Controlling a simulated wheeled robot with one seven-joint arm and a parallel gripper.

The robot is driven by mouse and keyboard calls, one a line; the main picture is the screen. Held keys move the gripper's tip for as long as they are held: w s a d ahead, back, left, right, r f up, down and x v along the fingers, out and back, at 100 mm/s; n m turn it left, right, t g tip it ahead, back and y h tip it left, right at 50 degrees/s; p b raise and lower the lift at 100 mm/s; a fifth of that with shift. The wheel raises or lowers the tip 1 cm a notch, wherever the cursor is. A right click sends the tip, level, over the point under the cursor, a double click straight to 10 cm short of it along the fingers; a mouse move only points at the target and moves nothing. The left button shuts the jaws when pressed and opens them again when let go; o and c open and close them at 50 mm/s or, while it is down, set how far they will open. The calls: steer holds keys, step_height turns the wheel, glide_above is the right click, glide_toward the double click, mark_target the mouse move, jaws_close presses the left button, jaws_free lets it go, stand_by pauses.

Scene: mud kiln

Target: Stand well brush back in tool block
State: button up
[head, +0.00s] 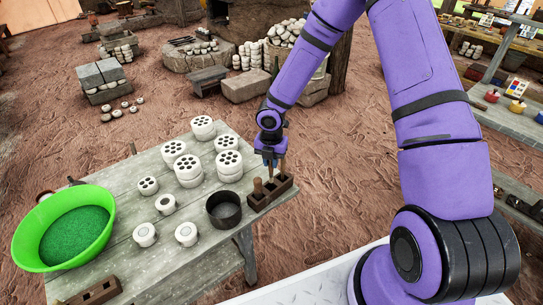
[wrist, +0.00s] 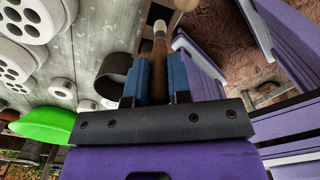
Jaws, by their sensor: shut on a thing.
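My gripper (head: 270,161) is over the dark brown tool block (head: 262,203) at the table's right edge. In the wrist view my gripper (wrist: 159,78) has its two blue fingers shut on the well brush (wrist: 159,52), a slim wooden tool with a pale band. In the head view the brush's lower part (head: 271,174) shows just under the fingers, at the block. I cannot tell how deep it sits in a hole. Another wooden handle (head: 258,186) stands upright in the block's near end.
A dark round pot (head: 224,212) stands close left of the block. Several white pierced discs (head: 187,170) and small white rings (head: 166,203) are on the grey plank table (head: 135,213). A green basin (head: 31,231) is at the left. Another brown block (head: 92,293) lies at the front.

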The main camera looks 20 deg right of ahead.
mark_target(271, 168)
steer(key=shift+f, duration=1.65)
steer(key=shift+f, duration=1.55)
steer(key=o, duration=1.4)
steer(key=shift+r, duration=3)
